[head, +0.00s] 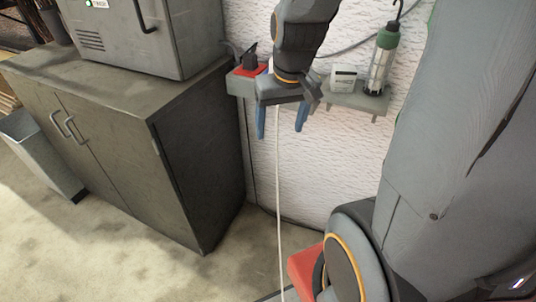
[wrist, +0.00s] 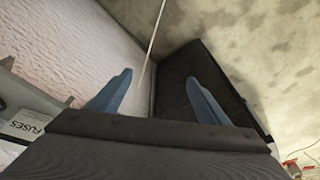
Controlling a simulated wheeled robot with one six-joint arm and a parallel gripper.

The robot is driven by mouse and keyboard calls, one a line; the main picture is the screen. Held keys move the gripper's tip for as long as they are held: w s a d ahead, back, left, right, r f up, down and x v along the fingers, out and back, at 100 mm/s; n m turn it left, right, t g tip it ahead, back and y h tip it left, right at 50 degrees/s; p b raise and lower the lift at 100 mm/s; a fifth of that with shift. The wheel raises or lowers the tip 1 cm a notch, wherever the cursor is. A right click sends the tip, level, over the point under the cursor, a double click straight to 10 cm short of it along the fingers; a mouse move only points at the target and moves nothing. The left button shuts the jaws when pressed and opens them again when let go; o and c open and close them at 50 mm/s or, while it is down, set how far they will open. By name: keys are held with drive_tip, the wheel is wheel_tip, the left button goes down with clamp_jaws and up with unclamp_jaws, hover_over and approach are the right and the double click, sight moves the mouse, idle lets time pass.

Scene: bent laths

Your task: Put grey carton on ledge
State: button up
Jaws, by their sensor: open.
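A small pale grey carton (head: 343,79) stands on the grey ledge (head: 340,99) on the white wall, left of a lamp. In the wrist view the carton (wrist: 22,127), lettered "FUSES", shows at the left edge, partly cut off, with part of the ledge (wrist: 32,94) beside it. My gripper (head: 281,134) hangs in front of the wall, just left of the carton and apart from it. Its blue fingers point down, spread and empty; they also show in the wrist view (wrist: 160,78).
A green-capped lamp (head: 381,60) with a hook stands on the ledge's right part. A red item (head: 249,71) sits on a grey wall box left of my gripper. A thin white cord (head: 279,200) hangs below the gripper. A dark cabinet (head: 199,150) fills the left.

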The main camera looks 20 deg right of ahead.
drive_tip(key=s+a+f+n+g, duration=0.1)
drive_tip(key=s+a+f, duration=0.2)
drive_tip(key=s+a, duration=0.2)
drive_tip(key=shift+s+a+f, duration=0.3)
drive_tip(key=shift+a+f, duration=0.1)
drive_tip(key=shift+a, duration=0.15)
